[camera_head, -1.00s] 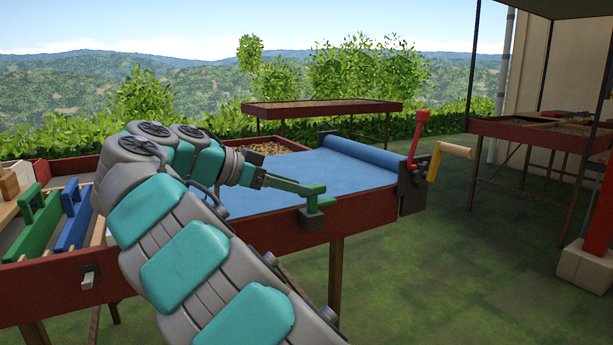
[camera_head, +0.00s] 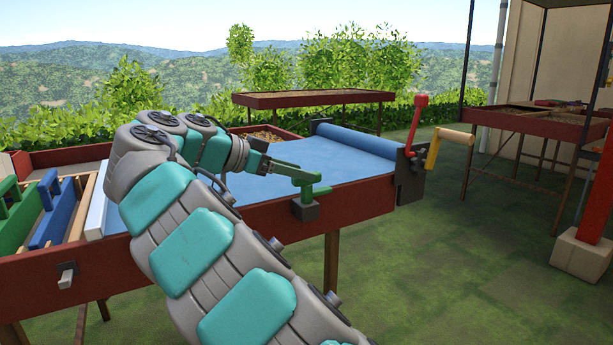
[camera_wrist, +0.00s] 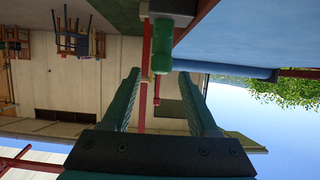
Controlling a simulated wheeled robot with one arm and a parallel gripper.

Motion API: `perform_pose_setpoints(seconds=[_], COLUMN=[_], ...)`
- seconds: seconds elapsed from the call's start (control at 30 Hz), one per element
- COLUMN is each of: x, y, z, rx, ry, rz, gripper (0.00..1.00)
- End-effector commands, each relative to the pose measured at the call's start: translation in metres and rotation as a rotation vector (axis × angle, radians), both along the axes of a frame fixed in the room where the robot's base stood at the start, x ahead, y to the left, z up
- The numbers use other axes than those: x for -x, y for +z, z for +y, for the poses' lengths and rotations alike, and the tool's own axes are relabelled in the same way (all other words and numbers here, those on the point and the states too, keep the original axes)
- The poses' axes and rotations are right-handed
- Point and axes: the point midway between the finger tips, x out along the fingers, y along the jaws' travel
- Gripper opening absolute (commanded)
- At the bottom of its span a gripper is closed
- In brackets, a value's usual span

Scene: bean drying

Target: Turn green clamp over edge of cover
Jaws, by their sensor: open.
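The green clamp (camera_head: 309,194) sits on a dark grey block on the front red rim of the drying table, beside the blue cover (camera_head: 300,170). Its green arm points right along the rim. My gripper (camera_head: 303,177) is at the clamp's upper left, its green fingers reaching toward it. In the wrist view the clamp (camera_wrist: 161,58) shows between and just beyond the open fingertips (camera_wrist: 158,76). I cannot tell whether a finger touches it. The blue cover (camera_wrist: 240,40) also shows in the wrist view, at upper right.
A blue roll (camera_head: 355,139) with a red lever (camera_head: 418,115) and yellow handle (camera_head: 452,136) is at the table's right end. Green (camera_head: 18,217) and blue (camera_head: 60,215) tools lie at the left. Another red table (camera_head: 535,126) stands right. Grass lies in front.

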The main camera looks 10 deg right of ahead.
Motion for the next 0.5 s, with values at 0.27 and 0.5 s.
perform_pose_setpoints(seconds=[0.27, 0.5], x=[-0.007, -0.009], y=[-0.010, -0.013], z=[-0.022, -0.027], rx=[0.000, -0.001], ry=[-0.002, -0.001], rz=[0.003, 0.003], gripper=[0.60, 0.60])
